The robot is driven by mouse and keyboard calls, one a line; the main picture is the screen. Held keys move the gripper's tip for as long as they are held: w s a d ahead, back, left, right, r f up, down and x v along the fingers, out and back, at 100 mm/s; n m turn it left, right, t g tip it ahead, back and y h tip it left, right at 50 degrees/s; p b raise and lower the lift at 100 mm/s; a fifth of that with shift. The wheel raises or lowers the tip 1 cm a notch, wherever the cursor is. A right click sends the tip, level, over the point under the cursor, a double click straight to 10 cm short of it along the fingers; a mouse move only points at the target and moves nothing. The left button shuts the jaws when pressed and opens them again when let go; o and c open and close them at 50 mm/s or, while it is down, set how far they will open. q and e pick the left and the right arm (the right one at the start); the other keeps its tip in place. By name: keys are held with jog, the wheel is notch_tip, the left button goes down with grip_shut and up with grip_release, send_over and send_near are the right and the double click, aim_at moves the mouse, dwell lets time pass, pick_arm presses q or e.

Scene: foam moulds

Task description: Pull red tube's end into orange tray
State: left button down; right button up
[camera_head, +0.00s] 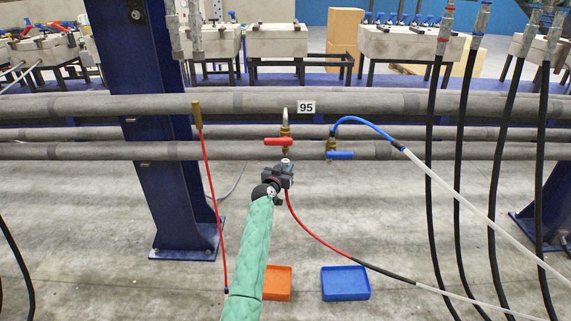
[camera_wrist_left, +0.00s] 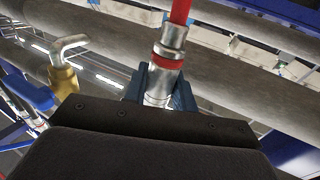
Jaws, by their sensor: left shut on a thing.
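My left gripper (camera_head: 287,165), on its green-sleeved arm, is just below the red-handled valve (camera_head: 278,142) in the head view. In the left wrist view my left gripper (camera_wrist_left: 162,88) is shut on the metal end fitting of the red tube (camera_wrist_left: 180,12). The red tube (camera_head: 312,232) runs from the gripper down to the right into a black section and a pale hose. The orange tray (camera_head: 278,282) lies on the floor below, partly hidden by my arm. My right gripper is not in view.
A blue tray (camera_head: 345,283) lies right of the orange one. Grey horizontal pipes (camera_head: 380,105) cross behind the gripper. A blue-handled valve (camera_head: 340,155) carries a blue hose. Black hoses (camera_head: 462,170) hang at right. A brass valve with bent spout (camera_wrist_left: 63,75) is left in the wrist view.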

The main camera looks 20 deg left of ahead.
pick_arm(q)
jog(key=s+a+p, duration=0.1)
jog(key=s+p, duration=0.4)
jog(key=s, duration=0.8)
jog(key=shift+a, duration=0.15)
dwell(0.6)
